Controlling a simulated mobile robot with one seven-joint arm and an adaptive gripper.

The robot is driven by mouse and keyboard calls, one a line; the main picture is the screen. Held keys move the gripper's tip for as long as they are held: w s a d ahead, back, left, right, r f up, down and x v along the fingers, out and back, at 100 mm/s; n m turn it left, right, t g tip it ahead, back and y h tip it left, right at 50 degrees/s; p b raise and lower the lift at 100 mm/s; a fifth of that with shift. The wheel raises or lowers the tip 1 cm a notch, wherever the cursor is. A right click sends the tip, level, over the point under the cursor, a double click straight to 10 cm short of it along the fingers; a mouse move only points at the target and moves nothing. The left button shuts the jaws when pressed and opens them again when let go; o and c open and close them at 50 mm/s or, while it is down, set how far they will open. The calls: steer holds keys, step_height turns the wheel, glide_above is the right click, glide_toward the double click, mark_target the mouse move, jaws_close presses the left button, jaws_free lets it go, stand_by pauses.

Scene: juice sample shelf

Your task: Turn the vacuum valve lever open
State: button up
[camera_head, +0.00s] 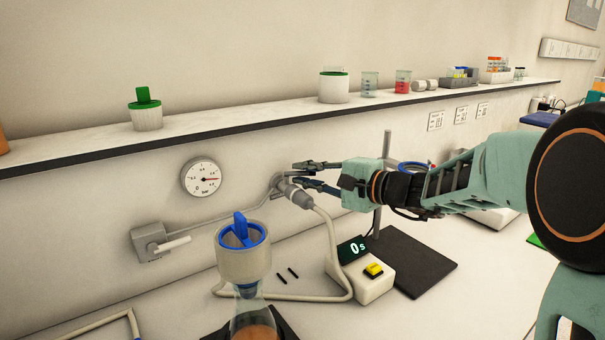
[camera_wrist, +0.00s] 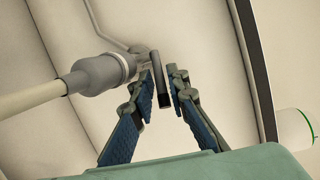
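The vacuum valve (camera_head: 279,184) is a grey fitting on the wall under the shelf, with a thick pale hose connected to it. In the wrist view its grey body (camera_wrist: 97,74) is at upper left. A short, narrow grey lever with a dark end (camera_wrist: 162,90) shows between the fingertips. My gripper (camera_head: 308,175) reaches in from the right at the valve. In the wrist view my gripper (camera_wrist: 168,90) has its fingers apart, one on each side of the lever. Whether a finger touches the lever cannot be told. In the head view the fingers hide part of the valve.
A wall box with a pale handle (camera_head: 150,241) and a gauge (camera_head: 203,179) are left of the valve. A funnel with a blue rim (camera_head: 243,262) on a flask, a timer (camera_head: 362,277) and a stand rod (camera_head: 387,150) are nearby. The shelf edge (camera_head: 235,119) runs above.

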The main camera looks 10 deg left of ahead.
steer(key=shift+w+a, duration=0.2)
steer(key=shift+a, duration=0.15)
steer(key=shift+c, duration=0.6)
jaws_close()
steer(key=shift+f, duration=0.15)
